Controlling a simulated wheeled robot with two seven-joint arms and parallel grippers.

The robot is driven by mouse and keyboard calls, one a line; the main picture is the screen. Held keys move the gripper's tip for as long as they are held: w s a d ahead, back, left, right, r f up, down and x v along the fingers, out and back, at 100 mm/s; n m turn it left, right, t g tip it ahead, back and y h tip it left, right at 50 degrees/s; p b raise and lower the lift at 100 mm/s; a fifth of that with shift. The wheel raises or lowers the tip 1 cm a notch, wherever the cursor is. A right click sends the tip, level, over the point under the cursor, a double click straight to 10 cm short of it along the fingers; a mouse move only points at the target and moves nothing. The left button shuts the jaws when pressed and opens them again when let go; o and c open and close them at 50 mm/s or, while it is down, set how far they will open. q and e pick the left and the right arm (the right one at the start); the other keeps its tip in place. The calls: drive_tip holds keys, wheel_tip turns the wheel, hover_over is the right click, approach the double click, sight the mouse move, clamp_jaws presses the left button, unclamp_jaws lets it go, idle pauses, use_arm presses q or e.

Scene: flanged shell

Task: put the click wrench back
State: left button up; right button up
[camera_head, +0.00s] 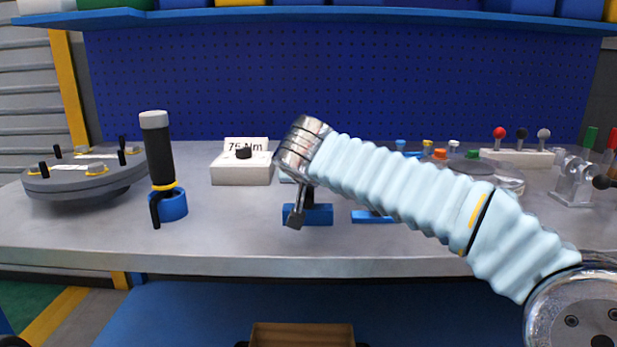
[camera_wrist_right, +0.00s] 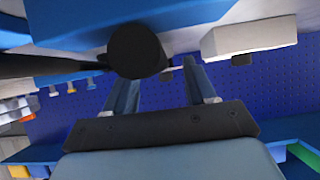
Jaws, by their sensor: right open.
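A tool with a black grip, silver cap and yellow ring (camera_head: 158,150) stands upright at a round blue holder (camera_head: 173,205) on the left of the bench. It looks like the click wrench, but I cannot be sure. My right arm crosses the head view from the right. Its gripper is mostly hidden there behind the wrist. In the right wrist view the right gripper (camera_wrist_right: 158,80) is open, its two fingers apart. A black round-ended part (camera_wrist_right: 138,50) shows close to the fingers; I cannot tell what it belongs to. My left gripper is not in view.
A white box marked with an Nm value (camera_head: 240,170) stands left of my right wrist. Blue supports (camera_head: 318,214) sit below the wrist. A grey flanged disc (camera_head: 85,182) is at far left. Coloured knobs (camera_head: 520,132) stand at right. The bench front (camera_head: 220,250) is clear.

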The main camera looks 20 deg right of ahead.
drive_tip(key=v, duration=1.1)
drive_tip(key=shift+s, duration=0.1)
